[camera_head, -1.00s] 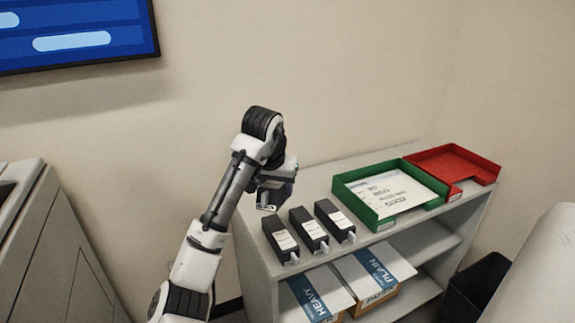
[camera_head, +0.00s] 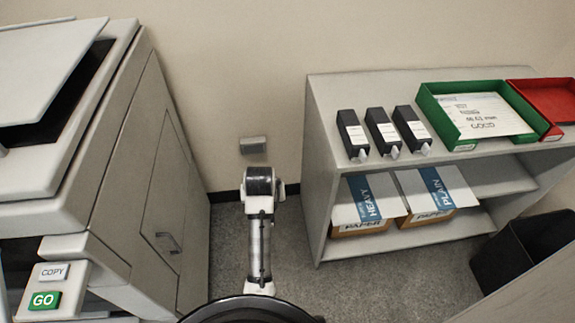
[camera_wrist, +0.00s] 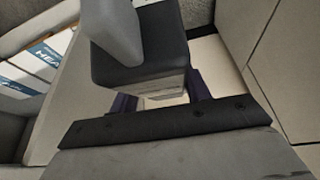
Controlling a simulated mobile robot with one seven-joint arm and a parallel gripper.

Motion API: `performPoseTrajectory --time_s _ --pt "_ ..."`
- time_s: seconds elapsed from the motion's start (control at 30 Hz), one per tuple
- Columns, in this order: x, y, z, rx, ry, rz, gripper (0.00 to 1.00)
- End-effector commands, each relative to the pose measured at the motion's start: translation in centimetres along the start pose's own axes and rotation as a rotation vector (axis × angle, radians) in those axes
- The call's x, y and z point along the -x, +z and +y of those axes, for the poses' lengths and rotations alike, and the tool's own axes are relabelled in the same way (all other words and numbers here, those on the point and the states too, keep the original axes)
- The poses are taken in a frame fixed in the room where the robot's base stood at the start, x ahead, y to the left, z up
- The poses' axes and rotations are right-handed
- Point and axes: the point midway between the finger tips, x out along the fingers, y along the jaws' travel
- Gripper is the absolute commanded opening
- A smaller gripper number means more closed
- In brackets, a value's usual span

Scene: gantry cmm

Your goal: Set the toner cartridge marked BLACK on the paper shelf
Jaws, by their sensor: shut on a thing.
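My gripper (camera_wrist: 160,97) is shut on a black toner cartridge (camera_wrist: 166,42) with a grey nozzle, seen close up in the wrist view. Its label is mostly hidden and its marking cannot be read. In the head view my arm extends forward between copier and shelf; the gripper and held cartridge do not show there. The grey shelf unit (camera_head: 316,170) stands at right. Three similar dark cartridges (camera_head: 352,131), (camera_head: 381,129), (camera_head: 411,127) stand in a row on its top; their labels are too small to read.
A green tray (camera_head: 431,106) with paper and a red tray (camera_head: 540,92) sit on the shelf top. HEAVY (camera_head: 366,205) and PLAIN (camera_head: 438,192) paper boxes fill part of the lower board. A copier (camera_head: 120,170) stands left, a black bin (camera_head: 520,255) right.

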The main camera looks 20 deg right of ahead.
Motion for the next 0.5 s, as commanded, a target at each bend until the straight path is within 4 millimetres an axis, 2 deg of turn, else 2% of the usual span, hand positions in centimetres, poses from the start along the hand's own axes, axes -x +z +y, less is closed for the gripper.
performPoseTrajectory --time_s 0.03,0.2,0.5 --pt "-1.6 1.6 -1.3 0.041 -0.008 -0.009 0.06" --pt "-6.5 5.7 -6.0 0.145 -0.056 -0.007 0.06" --pt "-12.1 10.4 -11.7 0.271 -0.112 -0.003 0.06"
